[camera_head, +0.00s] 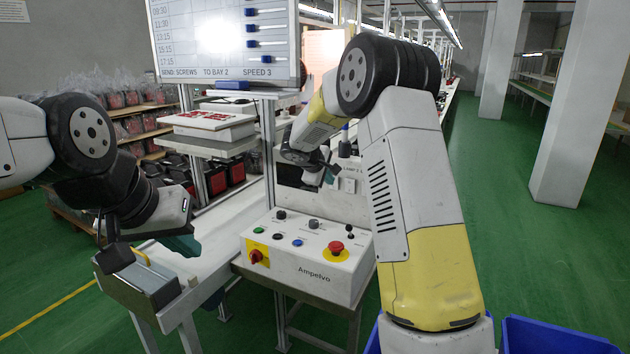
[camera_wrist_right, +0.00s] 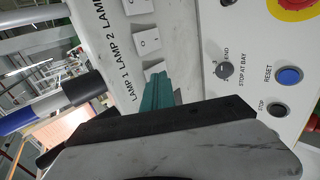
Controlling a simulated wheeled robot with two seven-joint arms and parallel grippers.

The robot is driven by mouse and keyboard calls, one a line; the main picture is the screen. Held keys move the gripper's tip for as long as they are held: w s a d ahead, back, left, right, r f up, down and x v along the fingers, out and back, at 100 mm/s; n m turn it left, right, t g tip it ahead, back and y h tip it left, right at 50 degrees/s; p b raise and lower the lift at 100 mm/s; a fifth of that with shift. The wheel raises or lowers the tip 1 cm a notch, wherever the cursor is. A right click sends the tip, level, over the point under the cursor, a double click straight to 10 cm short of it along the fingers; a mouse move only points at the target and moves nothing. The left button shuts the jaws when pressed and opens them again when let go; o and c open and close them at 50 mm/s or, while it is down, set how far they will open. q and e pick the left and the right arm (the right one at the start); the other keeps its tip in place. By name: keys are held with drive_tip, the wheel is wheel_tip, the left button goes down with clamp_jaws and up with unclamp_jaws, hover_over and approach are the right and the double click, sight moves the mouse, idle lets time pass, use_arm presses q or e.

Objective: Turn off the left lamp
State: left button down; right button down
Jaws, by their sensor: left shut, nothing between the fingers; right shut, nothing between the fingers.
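In the right wrist view a pale panel carries white rocker switches beside the labels LAMP 1, LAMP 2 and a third LAMP, cut off. The LAMP 1 switch (camera_wrist_right: 154,70) is partly hidden behind the teal fingertips of my right gripper (camera_wrist_right: 156,92); I cannot tell whether they touch. The LAMP 2 switch (camera_wrist_right: 148,41) and the third switch (camera_wrist_right: 138,6) show uncovered. In the head view my right gripper (camera_head: 329,175), shut and empty, is at the upright panel (camera_head: 349,184) behind the console. My left gripper (camera_head: 181,245), shut and empty, hangs over the bench at left.
The Ampelvo console (camera_head: 310,262) has a red stop button (camera_head: 336,247), a red rotary switch (camera_head: 257,256), small buttons and knobs. A grey box (camera_head: 137,287) lies below my left gripper. A whiteboard (camera_head: 180,40) stands behind. Blue bins (camera_head: 550,336) are at the lower right.

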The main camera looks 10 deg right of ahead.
drive_tip(key=shift+w+d+r, duration=0.1)
drive_tip(key=shift+w+d, duration=0.25)
drive_tip(key=shift+w, duration=0.2)
drive_tip(key=shift+w+d+r, duration=0.1)
drive_tip(key=shift+w+d, duration=0.1)
drive_tip(key=shift+w, duration=0.1)
drive_tip(key=shift+r, duration=0.8)
